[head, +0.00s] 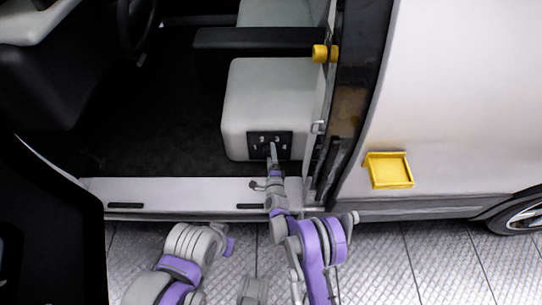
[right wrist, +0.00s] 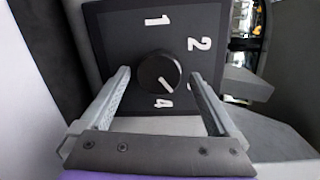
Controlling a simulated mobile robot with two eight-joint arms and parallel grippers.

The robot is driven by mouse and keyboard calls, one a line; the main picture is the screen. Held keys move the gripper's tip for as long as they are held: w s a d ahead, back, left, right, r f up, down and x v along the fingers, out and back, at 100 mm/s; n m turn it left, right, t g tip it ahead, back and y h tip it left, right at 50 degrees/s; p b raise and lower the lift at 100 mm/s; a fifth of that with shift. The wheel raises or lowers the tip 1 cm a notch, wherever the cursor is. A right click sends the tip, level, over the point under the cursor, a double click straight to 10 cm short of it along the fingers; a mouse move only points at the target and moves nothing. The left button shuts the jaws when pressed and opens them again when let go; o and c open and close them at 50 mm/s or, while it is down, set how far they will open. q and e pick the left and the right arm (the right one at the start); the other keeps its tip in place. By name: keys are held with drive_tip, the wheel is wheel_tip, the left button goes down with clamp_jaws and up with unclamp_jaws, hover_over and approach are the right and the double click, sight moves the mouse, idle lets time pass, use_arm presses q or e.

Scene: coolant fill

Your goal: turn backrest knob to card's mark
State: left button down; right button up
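The black backrest knob (right wrist: 158,72) sits on a dark square panel (right wrist: 120,30) in the right wrist view. A short white line on the knob points to the lower right. White marks stand around it: a 1 above, a 2 at upper right, and what looks like a 4 below. My right gripper (right wrist: 160,95) is open, with one finger on each side of the knob and apart from it. In the head view the right gripper (head: 272,155) is in front of the panel (head: 256,142) on the seat base, hiding the knob. I cannot make out a card.
The pale seat base (head: 270,95) stands inside the open van doorway, behind a light sill (head: 160,190). A yellow tray (head: 388,170) is on the van's side at right. A yellow-ended part (head: 325,53) sticks out near the door pillar.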

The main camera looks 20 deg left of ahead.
drive_tip(key=p+v, duration=0.1)
drive_tip(key=v, duration=0.9)
drive_tip(key=shift+s+d+p, duration=0.15)
drive_tip(key=shift+s+p, duration=0.2)
drive_tip(key=shift+s, duration=0.05)
